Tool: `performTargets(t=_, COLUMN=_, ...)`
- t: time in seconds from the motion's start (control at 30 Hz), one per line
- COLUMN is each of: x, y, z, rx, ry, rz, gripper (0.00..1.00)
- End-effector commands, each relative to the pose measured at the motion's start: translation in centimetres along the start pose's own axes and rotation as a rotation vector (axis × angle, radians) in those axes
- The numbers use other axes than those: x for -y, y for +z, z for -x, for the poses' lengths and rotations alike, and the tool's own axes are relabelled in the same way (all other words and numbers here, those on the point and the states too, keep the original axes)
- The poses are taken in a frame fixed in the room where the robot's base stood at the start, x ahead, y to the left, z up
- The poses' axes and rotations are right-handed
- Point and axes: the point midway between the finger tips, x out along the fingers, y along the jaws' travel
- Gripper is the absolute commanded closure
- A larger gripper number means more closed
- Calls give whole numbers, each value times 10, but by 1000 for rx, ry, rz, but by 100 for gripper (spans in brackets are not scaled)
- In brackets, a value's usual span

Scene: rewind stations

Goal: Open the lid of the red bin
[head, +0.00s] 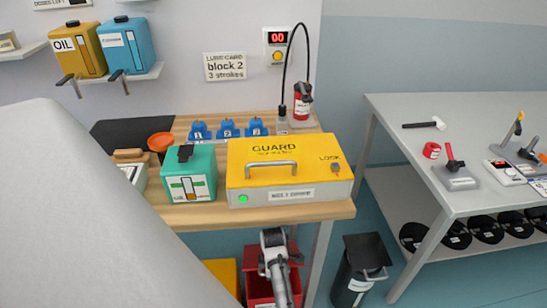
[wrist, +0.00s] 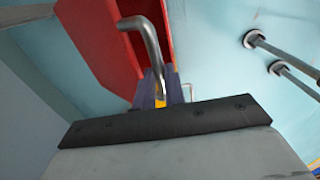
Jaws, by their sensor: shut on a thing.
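The red bin (head: 256,290) stands on the floor under the wooden bench, partly hidden behind my gripper (head: 273,240). In the wrist view, the bin's red panel (wrist: 98,48) fills the upper left, with a bent metal handle (wrist: 146,38) in front of it. The handle runs down between the dark fingers of my gripper (wrist: 162,92), which are shut on it. The fingertips are small and partly hidden in both views. How far the lid is raised cannot be told clearly.
A yellow bin (head: 222,274) stands left of the red one and a black bin (head: 358,268) right, beyond a bench leg (head: 318,262). The wooden bench (head: 200,216) with a yellow guard box (head: 290,170) is above. A grey table (head: 400,130) stands at right.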

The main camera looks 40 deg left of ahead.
Motion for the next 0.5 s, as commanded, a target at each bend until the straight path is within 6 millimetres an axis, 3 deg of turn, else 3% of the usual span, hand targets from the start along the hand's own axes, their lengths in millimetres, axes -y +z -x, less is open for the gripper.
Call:
performTargets(t=0.03, x=-11, y=1, z=6, rx=3, ry=24, rz=0, gripper=100)
performTargets(t=0.13, x=-15, y=1, z=9, rx=3, ry=23, rz=0, gripper=100)
performTargets(t=0.5, x=-18, y=1, z=10, rx=2, ry=18, rz=-1, gripper=100)
